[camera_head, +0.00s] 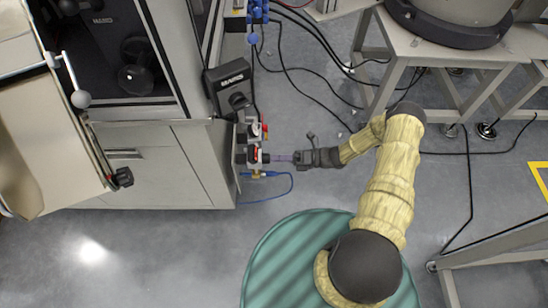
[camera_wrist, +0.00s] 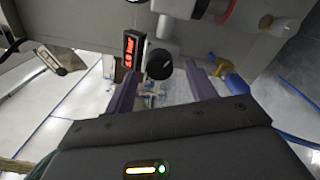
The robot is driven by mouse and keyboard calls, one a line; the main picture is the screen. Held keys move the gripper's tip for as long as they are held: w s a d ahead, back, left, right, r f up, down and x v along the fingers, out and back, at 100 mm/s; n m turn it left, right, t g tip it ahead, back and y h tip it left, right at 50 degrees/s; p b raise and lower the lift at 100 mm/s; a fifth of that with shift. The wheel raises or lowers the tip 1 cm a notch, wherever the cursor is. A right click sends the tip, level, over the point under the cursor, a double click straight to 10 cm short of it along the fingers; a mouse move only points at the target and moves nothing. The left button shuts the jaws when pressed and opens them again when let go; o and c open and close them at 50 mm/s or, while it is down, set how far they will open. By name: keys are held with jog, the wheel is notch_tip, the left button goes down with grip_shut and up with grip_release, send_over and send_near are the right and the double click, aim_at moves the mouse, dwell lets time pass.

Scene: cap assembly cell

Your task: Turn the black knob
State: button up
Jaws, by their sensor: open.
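The black knob (camera_wrist: 159,64) shows in the wrist view, just right of a small black display with red digits (camera_wrist: 130,50). In the head view the black knob (camera_head: 265,157) sits on the right side of the grey machine, low on a small panel. My gripper (camera_head: 277,158) reaches left toward it, with its fingertips close to the knob. In the wrist view my gripper (camera_wrist: 161,76) is open, and its two purple fingers stand on either side of the knob. I cannot tell whether they touch it.
A valve with red parts (camera_wrist: 265,22) is at the upper right in the wrist view. A blue hose (camera_head: 275,196) loops below the panel in the head view. A grey machine cabinet (camera_head: 150,160) stands left, and a metal-legged table (camera_head: 400,60) stands upper right. Cables lie on the floor.

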jog(key=d+p, duration=0.1)
jog(key=d, duration=1.4)
jog(key=shift+s+d, duration=0.25)
jog(key=shift+d, duration=0.05)
